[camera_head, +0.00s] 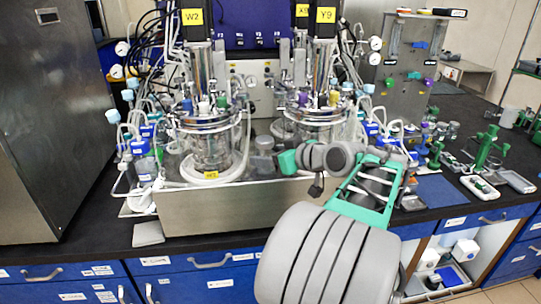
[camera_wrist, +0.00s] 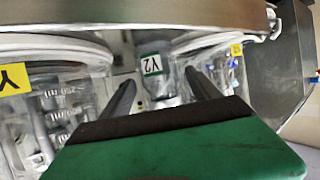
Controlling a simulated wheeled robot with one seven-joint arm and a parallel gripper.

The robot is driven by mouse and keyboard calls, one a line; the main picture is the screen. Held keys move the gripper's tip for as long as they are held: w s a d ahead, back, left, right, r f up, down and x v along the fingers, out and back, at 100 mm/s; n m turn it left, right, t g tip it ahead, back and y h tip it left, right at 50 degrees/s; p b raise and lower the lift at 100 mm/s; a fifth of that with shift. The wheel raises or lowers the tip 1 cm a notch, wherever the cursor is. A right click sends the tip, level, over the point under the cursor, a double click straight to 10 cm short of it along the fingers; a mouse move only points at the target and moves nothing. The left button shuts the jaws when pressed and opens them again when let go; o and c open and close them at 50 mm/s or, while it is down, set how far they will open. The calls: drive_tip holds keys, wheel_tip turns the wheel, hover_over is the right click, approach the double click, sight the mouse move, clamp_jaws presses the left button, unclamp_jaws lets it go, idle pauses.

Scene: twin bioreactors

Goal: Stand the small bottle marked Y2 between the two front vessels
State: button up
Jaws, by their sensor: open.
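The small bottle marked Y2 (camera_wrist: 153,66) shows in the wrist view, with a white and green label. It is between the tips of my gripper (camera_wrist: 160,79), which is open with dark fingers spread and not visibly closed on it. In the head view, a small clear bottle with a grey cap (camera_head: 263,146) stands between the left front vessel (camera_head: 211,148) and the right front vessel (camera_head: 313,122); its label is not readable there. My gripper (camera_head: 287,162) is just right of it in that view, partly hiding the right vessel's base.
The vessels stand on a steel platform (camera_head: 215,211) crowded with tubes and small capped bottles. A blue mat (camera_head: 440,190) and green stands (camera_head: 487,148) are on the bench at right. A large steel cabinet (camera_head: 45,120) stands at left.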

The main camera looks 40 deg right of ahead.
drive_tip(key=shift+s+r, duration=0.2)
drive_tip(key=shift+r, duration=0.05)
drive_tip(key=p+v, duration=0.5)
drive_tip(key=v, duration=0.7)
drive_tip(key=w+a+f+g+y, duration=0.1)
drive_tip(key=w+a+f+g, duration=0.3)
drive_tip(key=a, duration=0.5)
drive_tip(key=w+a+f+g+y, duration=0.1)
drive_tip(key=w+a+f+g, duration=0.1)
drive_tip(key=w+a+f, duration=0.55)
drive_tip(key=s+a+f+g+h, duration=0.1)
drive_tip(key=s+a+f+g, duration=0.1)
drive_tip(key=s+a, duration=0.3)
drive_tip(key=s+a+f+g, duration=0.2)
drive_tip(key=s+a, duration=0.3)
drive_tip(key=a, duration=0.5)
drive_tip(key=shift+a+f+h, duration=0.25)
drive_tip(key=shift+f+h, duration=0.15)
drive_tip(key=shift+f, duration=0.3)
drive_tip(key=shift+s, duration=0.1)
